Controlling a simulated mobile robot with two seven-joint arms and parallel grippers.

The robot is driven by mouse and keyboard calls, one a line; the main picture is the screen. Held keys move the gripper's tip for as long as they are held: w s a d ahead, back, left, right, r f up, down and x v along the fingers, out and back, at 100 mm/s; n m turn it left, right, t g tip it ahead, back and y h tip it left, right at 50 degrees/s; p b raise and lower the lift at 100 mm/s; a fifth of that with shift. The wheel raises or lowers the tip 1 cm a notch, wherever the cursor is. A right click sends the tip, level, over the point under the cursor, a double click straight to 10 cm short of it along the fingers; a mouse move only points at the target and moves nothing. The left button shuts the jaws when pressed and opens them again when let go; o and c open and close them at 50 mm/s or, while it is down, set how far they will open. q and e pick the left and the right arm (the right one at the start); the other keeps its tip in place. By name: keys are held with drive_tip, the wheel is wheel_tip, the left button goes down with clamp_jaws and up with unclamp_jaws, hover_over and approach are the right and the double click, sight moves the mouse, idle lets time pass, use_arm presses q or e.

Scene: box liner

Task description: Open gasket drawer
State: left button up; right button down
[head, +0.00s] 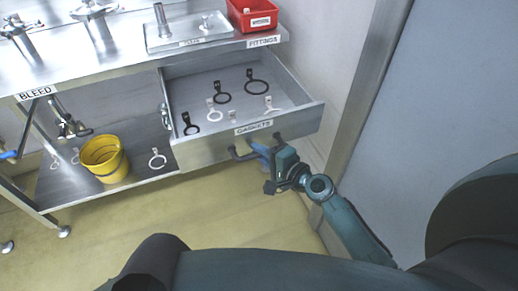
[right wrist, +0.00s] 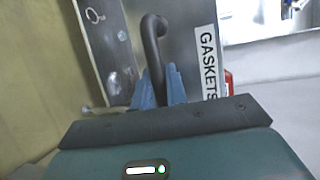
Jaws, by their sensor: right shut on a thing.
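The gasket drawer (head: 245,136), labelled GASKETS, is pulled out from under the counter, with its inside showing. Several black and white ring gaskets with tags lie in it, such as a black ring (head: 257,87). My right gripper (head: 262,150) is at the drawer front, shut on the dark drawer handle (head: 240,156). In the right wrist view the blue fingers (right wrist: 160,88) sit on either side of the handle (right wrist: 151,40), beside the GASKETS label (right wrist: 208,62). My left gripper is not in view.
A yellow bucket (head: 105,160) and a white ring (head: 157,159) are on the lower shelf at left. A wall and door frame (head: 365,85) rise close on the right. The floor in front is clear.

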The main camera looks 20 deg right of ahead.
idle(0.3)
drive_tip(key=c, duration=1.4)
unclamp_jaws()
drive_tip(key=shift+s, duration=0.1)
use_arm(q)
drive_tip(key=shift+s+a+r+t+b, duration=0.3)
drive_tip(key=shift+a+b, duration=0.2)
drive_tip(key=shift+b, duration=0.6)
use_arm(e)
drive_tip(key=v, duration=1.3)
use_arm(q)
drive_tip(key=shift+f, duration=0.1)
use_arm(e)
drive_tip(key=shift+r, duration=0.15)
